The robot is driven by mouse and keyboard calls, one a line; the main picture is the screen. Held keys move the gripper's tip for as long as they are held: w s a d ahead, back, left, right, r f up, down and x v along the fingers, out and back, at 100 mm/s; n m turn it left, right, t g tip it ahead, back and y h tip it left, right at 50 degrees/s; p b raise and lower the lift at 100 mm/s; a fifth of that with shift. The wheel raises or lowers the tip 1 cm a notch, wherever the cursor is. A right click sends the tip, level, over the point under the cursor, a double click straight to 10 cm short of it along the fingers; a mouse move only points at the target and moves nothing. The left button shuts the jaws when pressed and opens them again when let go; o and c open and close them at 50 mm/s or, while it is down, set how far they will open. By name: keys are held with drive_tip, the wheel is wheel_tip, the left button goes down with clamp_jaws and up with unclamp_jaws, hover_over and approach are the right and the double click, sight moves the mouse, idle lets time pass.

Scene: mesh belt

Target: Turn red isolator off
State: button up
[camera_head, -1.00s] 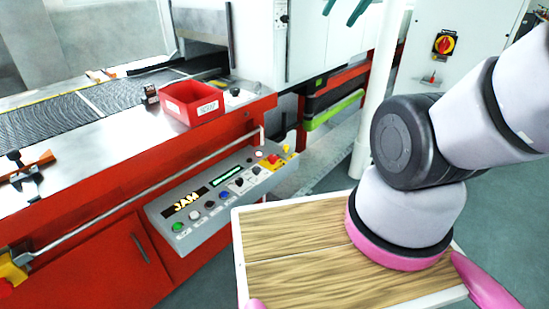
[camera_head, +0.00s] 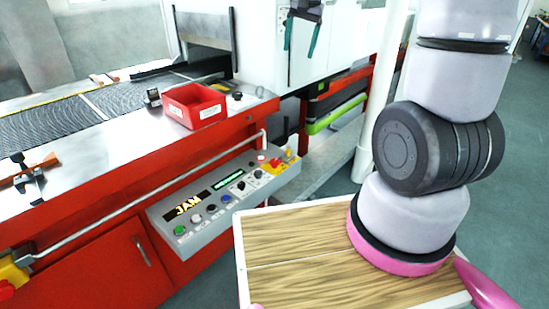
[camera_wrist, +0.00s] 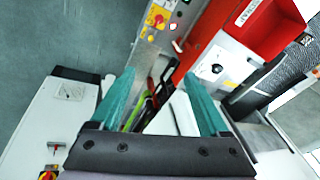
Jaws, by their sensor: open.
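The red isolator (camera_wrist: 47,174) is a red knob on a yellow plate, on the white cabinet (camera_wrist: 25,140). It shows only at the lower left edge of the wrist view, partly cut off. In the head view my arm hides it. My gripper (camera_wrist: 160,75) has two teal fingers spread wide with nothing between them. It also shows in the head view (camera_head: 302,38) at the top middle, in front of the white machine housing. It is well apart from the isolator, which lies off to the left in the wrist view.
A red bin (camera_head: 195,104) sits on the red-sided conveyor with a mesh belt (camera_head: 55,125). A sloped button panel (camera_head: 222,235) with a JAM display juts out below it. A white post (camera_head: 377,100) stands beside my arm. Grey floor (camera_head: 515,180) is open at right.

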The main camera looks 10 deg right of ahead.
drive_tip(key=w+a+f+m+g, duration=0.1)
drive_tip(key=w+f, duration=0.4)
drive_tip(key=f, duration=0.3)
drive_tip(key=w+a+f+g, duration=0.15)
drive_tip(key=w+f, duration=0.25)
drive_tip(key=f, duration=0.4)
drive_tip(key=m+g, duration=0.1)
hover_over(274, 160)
wheel_tip(274, 160, down, 20)
drive_tip(key=shift+h, duration=0.4)
drive_tip(key=f, duration=1.1)
drive_tip(key=shift+s+f, duration=0.2)
clamp_jaws()
